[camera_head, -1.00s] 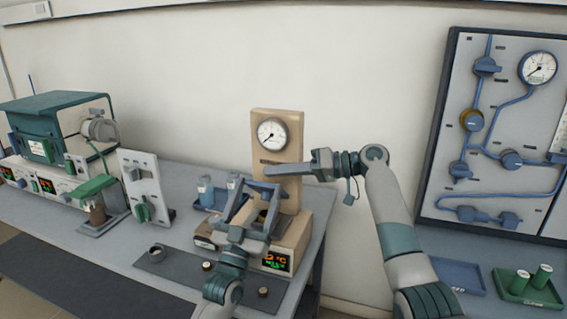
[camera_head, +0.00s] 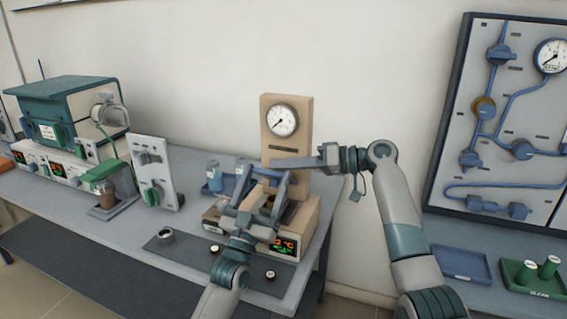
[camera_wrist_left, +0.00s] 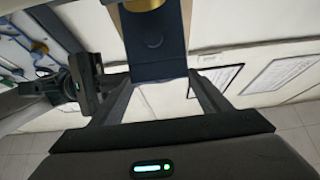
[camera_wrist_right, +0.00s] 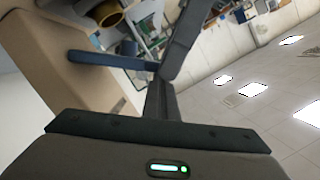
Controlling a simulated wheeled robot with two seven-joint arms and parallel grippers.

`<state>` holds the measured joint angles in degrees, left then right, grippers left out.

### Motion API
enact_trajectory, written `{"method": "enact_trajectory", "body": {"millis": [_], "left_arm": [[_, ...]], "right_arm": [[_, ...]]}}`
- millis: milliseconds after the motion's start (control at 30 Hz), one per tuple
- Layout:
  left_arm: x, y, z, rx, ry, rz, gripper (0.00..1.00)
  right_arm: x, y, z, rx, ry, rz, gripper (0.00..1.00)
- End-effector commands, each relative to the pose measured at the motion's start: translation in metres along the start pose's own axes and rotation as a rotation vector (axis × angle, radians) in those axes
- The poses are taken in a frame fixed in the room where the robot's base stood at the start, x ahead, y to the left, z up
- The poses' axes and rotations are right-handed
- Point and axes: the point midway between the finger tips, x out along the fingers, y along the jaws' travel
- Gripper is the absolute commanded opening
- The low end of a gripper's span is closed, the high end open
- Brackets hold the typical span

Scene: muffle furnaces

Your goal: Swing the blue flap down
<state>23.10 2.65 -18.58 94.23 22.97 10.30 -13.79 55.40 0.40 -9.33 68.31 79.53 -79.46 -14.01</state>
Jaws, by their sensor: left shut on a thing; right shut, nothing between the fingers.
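The beige furnace (camera_head: 308,222) has a tall post with a round gauge (camera_head: 282,120) at its back. The blue flap shows as a dark blue panel in the left wrist view (camera_wrist_left: 158,58), with a gold cylinder (camera_wrist_left: 142,4) beyond it. My left gripper (camera_head: 268,183) is over the furnace, its fingers on either side of the panel and shut on it. In the head view the fingers largely cover the flap, so its tilt is unclear. My right gripper (camera_head: 274,163) is shut and empty in front of the post. A blue bar (camera_wrist_right: 112,60) lies beside its fingers in the right wrist view.
A grey switch panel (camera_head: 154,172) and a teal-topped furnace (camera_head: 62,105) stand at the left. Small bottles (camera_head: 214,180) stand behind my left gripper. A dark mat (camera_head: 188,258) with small parts lies in front. A piping board (camera_head: 535,120) is at the right.

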Motion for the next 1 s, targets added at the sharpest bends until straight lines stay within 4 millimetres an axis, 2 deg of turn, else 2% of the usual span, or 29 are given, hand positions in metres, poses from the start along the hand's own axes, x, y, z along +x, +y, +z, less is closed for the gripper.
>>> {"method": "enact_trajectory", "body": {"millis": [33, 67, 100, 167, 733, 867, 1000], "left_arm": [[0.004, -0.002, -0.004, 0.001, 0.008, -0.001, 0.3], [0.004, -0.002, -0.004, 0.001, 0.008, -0.001, 0.3], [0.004, -0.002, -0.005, 0.001, 0.009, -0.002, 0.75], [0.005, -0.002, -0.005, 0.002, 0.01, -0.002, 0.89], [0.003, 0.002, -0.008, -0.003, 0.018, 0.002, 0.89], [-0.005, 0.002, -0.008, -0.002, 0.017, 0.001, 0.89], [-0.021, 0.001, -0.005, 0.0, 0.011, 0.0, 0.89]], "right_arm": [[0.005, 0.001, 0.011, 0.009, -0.026, -0.007, 0.0], [0.005, 0.001, 0.012, 0.009, -0.026, -0.007, 0.0], [0.006, 0.001, 0.012, 0.01, -0.026, -0.007, 0.0], [0.006, 0.001, 0.013, 0.01, -0.027, -0.008, 0.0], [0.008, 0.002, 0.013, 0.011, -0.028, -0.008, 0.0], [0.007, 0.002, 0.013, 0.011, -0.028, -0.007, 0.0], [0.006, 0.002, 0.011, 0.009, -0.023, -0.005, 0.0]]}}
